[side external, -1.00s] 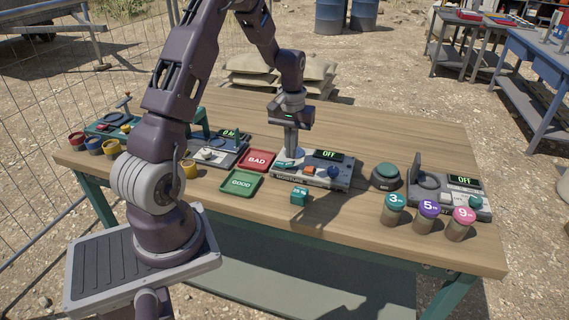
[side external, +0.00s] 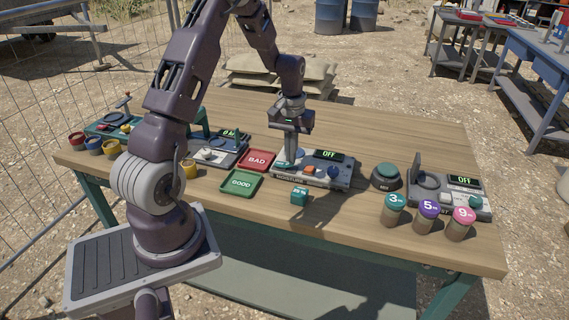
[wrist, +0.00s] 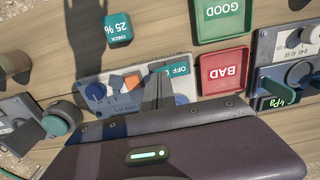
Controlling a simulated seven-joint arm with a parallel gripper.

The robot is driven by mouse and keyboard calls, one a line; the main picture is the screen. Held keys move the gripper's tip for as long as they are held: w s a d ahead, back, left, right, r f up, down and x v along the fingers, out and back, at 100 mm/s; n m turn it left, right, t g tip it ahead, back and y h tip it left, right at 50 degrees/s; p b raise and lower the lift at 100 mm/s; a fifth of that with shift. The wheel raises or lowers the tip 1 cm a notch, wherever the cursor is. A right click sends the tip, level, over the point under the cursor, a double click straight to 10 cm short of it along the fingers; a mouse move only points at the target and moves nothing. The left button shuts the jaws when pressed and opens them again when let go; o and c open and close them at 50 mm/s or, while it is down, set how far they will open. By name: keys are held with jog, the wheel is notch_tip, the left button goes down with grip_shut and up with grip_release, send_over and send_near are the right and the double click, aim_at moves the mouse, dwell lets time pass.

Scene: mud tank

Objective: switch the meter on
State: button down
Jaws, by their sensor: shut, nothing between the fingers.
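The moisture meter (side external: 343,177) is a grey box on the wooden table with a dark display (side external: 328,156) reading OFF. An orange button (side external: 308,170) and a blue knob (side external: 333,173) sit on it. In the wrist view, the orange button (wrist: 132,80) and blue knob (wrist: 96,91) lie left of a teal OFF-marked switch (wrist: 179,68). My gripper (side external: 286,163) is shut and empty, pointing down over the meter's left end. In the wrist view, my fingertips (wrist: 160,78) overlap the switch and hide part of it. I cannot tell whether they touch it.
A red BAD tray (side external: 257,160) and a green GOOD tray (side external: 241,183) lie left of the meter. A teal cube (side external: 300,197) stands in front. A dark round button (side external: 386,176), another OFF device (side external: 465,182) and several lidded jars (side external: 428,216) are to the right.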

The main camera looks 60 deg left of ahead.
jog(key=shift+f, duration=0.55)
jog(key=shift+r, duration=3.55)
jog(key=shift+d+r, duration=0.1)
jog(key=s+d+r+m+t, duration=0.2)
jog(key=s+d+r, duration=0.2)
jog(key=d+r, duration=0.35)
jog(key=s+d+r+m+t, duration=0.1)
jog(key=s+d+r+m, duration=0.2)
jog(key=d+r, duration=0.5)
jog(key=s+d+m+t, duration=0.2)
jog(key=s+d+m, duration=0.2)
jog(key=s+d, duration=0.4)
jog(key=s, duration=0.5)
jog(key=shift+d+t, duration=0.2)
jog(key=shift+t, duration=0.1)
